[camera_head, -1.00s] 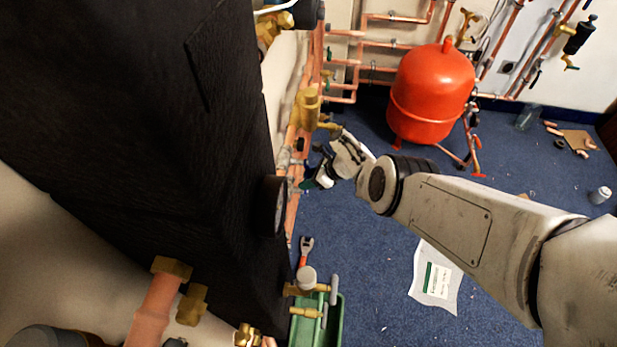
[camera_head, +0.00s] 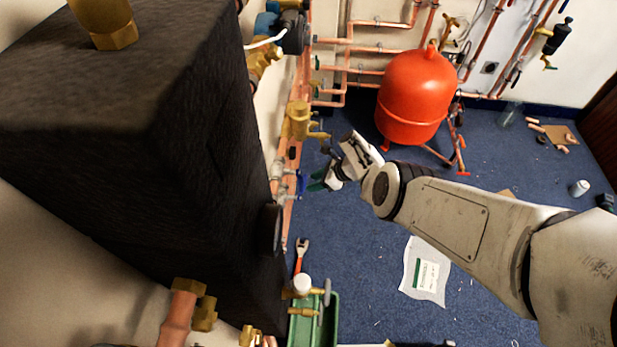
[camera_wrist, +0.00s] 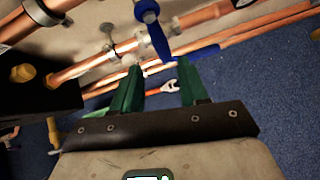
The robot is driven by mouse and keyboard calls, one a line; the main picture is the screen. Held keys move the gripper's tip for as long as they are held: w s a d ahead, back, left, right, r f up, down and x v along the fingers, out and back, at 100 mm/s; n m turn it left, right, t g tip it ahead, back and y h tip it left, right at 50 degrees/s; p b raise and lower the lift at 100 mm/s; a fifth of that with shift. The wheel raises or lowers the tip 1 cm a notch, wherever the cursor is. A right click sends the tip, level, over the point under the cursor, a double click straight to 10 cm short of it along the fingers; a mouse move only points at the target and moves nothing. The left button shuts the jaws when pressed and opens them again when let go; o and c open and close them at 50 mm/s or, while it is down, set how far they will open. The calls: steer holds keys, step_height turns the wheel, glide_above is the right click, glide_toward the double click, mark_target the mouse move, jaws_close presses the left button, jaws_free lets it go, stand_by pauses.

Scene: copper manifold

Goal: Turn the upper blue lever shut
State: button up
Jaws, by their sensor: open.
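A blue lever (camera_wrist: 158,38) hangs from a valve at the top of the wrist view, its tip pointing down between my fingers. A second blue lever (camera_wrist: 194,53) lies flatter along the pipes beyond it. The nearer one seems to be the upper lever, but I cannot be sure. In the head view one blue lever (camera_head: 300,184) shows small beside the copper pipes. My gripper (camera_wrist: 160,66) is open, with green fingers either side of the hanging lever's lower end. I cannot tell whether they touch it. In the head view my gripper (camera_head: 322,181) is just right of the lever.
A large black insulated block (camera_head: 190,130) stands left, with a gauge (camera_head: 270,228) near the pipes. A brass valve (camera_head: 298,120) is above the levers. A red vessel (camera_head: 413,95) stands behind. A green crate (camera_head: 328,325) is below. Blue floor right of the pipes is mostly open.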

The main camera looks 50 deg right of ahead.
steer(key=shift+p+v, duration=1.05)
steer(key=shift+v, duration=0.6)
